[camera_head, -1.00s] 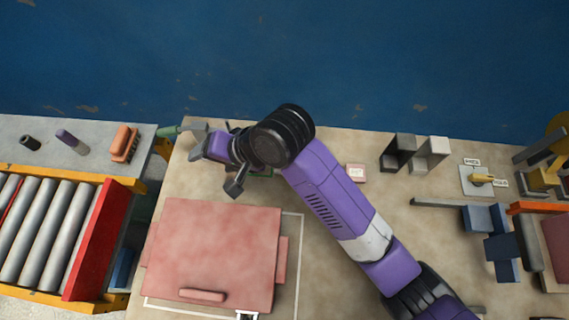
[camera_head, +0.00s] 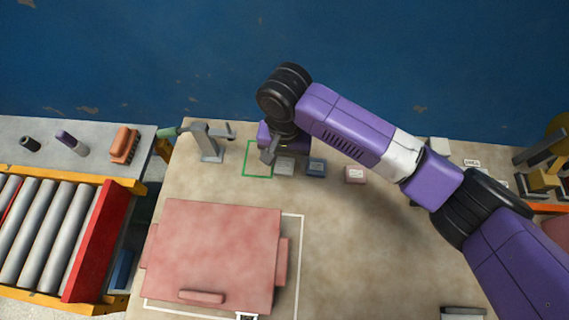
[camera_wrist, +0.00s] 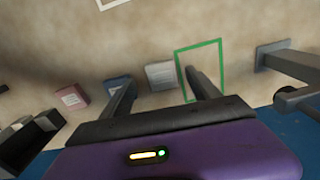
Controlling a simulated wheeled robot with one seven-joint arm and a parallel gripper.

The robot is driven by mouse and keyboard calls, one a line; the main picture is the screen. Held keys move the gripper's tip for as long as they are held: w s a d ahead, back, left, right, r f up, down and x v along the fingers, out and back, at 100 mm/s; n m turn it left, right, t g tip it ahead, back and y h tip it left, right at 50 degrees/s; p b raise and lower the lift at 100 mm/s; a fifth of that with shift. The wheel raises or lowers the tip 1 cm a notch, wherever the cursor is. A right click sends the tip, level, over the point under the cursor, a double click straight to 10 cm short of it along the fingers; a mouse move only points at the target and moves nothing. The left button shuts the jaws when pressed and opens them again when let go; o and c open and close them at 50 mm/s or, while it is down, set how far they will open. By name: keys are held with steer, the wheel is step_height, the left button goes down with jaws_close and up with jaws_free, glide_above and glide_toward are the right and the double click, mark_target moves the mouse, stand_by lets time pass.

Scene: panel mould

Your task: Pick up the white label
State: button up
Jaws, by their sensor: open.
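The white label (camera_head: 284,167) lies flat on the tan table, between a green outlined square and a blue label. It also shows in the wrist view (camera_wrist: 161,75), between and beyond my two fingers. My gripper (camera_head: 273,152) is open and points down above the table beside the white label, with nothing between its fingers. In the wrist view my gripper (camera_wrist: 160,92) has one finger over the green outline and the other in front of the blue label. My gripper hides part of the outline in the head view.
The blue label (camera_head: 316,168) and a pink label (camera_head: 356,175) lie to the right. The green outline (camera_head: 257,177) is on the left, with a grey stand (camera_head: 208,142) beyond it. A large pink panel (camera_head: 212,250) lies in front. Bare table lies at front right.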

mark_target(284, 168)
steer(key=shift+a+f, duration=0.1)
steer(key=shift+f, duration=1.55)
steer(key=c, duration=1.4)
steer(key=shift+r, duration=0.2)
